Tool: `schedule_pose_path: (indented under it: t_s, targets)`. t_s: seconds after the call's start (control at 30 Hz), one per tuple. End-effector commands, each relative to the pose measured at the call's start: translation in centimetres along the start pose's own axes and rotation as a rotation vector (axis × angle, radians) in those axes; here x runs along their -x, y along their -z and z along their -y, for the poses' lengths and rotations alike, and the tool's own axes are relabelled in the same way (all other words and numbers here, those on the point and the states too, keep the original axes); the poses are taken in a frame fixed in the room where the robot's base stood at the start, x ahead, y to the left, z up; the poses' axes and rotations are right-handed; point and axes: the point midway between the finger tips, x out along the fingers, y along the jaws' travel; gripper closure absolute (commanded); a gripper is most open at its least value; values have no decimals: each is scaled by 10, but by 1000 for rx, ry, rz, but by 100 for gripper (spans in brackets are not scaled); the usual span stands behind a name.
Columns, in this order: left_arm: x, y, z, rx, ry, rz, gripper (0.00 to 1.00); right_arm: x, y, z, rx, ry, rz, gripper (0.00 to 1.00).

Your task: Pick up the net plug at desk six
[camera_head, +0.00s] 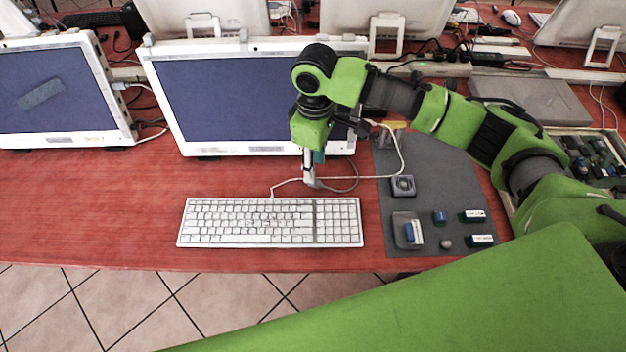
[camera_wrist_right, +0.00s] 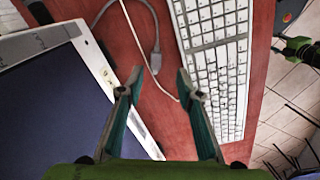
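A grey plug (camera_wrist_right: 155,62) on a grey cable lies on the red desk in the right wrist view, between the keyboard and the monitor. I cannot tell from its shape whether it is the net plug. My right gripper (camera_head: 311,182) points down just behind the keyboard, in front of the monitor. In the wrist view the right gripper (camera_wrist_right: 159,80) is open, and the plug shows between and just beyond its fingertips, with nothing gripped. In the head view a loop of grey cable (camera_head: 354,178) shows beside the gripper; the plug itself is hidden or too small there. My left gripper is not seen.
A white keyboard (camera_head: 270,222) lies in front, with a white cable (camera_head: 290,181) behind it. A monitor (camera_head: 225,105) stands close behind my gripper. A grey mat (camera_head: 435,180) with small blocks lies right. The desk left of the keyboard (camera_head: 90,210) is clear.

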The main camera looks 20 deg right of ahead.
Motion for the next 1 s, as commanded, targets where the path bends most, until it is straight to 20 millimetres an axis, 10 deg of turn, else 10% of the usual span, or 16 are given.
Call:
schedule_pose_path:
  t_s: [0.37,0.83,1.0]
  targets:
    - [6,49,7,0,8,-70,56,-36,-4,-5,-1,0,2,67]
    - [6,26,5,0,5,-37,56,-67,-4,-6,2,-1,-2,67]
    - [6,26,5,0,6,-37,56,-67,-4,-6,2,-1,-2,97]
